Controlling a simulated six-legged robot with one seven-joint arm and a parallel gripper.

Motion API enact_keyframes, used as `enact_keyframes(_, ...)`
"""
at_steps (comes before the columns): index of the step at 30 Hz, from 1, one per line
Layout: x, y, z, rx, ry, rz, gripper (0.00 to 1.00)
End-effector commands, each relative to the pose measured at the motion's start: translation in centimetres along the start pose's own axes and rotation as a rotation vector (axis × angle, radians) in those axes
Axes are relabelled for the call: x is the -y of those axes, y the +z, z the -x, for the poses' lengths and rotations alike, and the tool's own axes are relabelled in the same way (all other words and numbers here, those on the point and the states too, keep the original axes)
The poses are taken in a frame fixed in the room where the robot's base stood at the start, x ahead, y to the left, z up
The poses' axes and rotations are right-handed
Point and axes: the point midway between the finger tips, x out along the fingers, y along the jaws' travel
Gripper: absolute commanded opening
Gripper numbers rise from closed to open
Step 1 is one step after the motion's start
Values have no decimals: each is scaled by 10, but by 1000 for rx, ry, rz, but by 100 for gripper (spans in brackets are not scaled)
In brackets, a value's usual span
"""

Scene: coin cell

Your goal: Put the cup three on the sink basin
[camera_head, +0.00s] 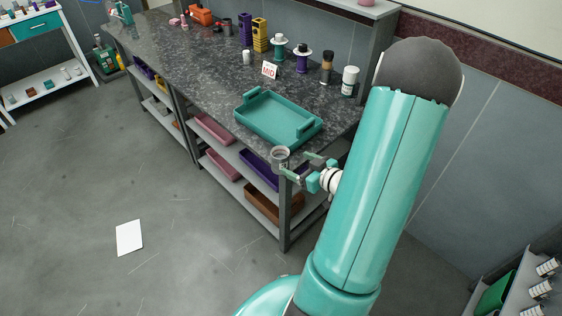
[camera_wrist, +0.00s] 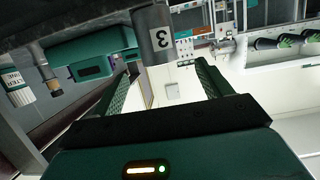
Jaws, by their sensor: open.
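Cup three is a small grey cup (camera_head: 280,154) at the front edge of the dark worktop, near its right corner. In the wrist view the cup (camera_wrist: 155,42) shows a white label with a 3, upside down. My gripper (camera_head: 299,166) is open, with its fingers pointing at the cup from the right. In the wrist view the cup is ahead of the gap between the fingertips (camera_wrist: 162,73). I cannot tell whether either finger touches it. I cannot make out a sink basin in either view.
A teal tray (camera_head: 276,118) lies on the worktop (camera_head: 205,67) just behind the cup. Bottles, spools and a MID sign (camera_head: 269,69) stand toward the wall. Shelves below hold coloured bins. A white sheet (camera_head: 129,238) lies on the open floor at left.

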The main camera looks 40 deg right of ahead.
Motion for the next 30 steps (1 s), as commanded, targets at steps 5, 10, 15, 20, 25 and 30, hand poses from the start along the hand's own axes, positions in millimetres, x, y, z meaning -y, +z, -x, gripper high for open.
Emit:
enact_keyframes(5, 2, 0, -37, 0, -4, -1, 78)
enact_keyframes(10, 0, 0, -55, -1, -1, -1, 78)
enact_keyframes(15, 0, -2, -66, -1, -3, 1, 78)
enact_keyframes(20, -2, -6, -90, -2, -3, 0, 78)
enact_keyframes(25, -3, -6, -108, -1, -1, 0, 78)
enact_keyframes(30, -3, -6, -108, -1, 0, 0, 78)
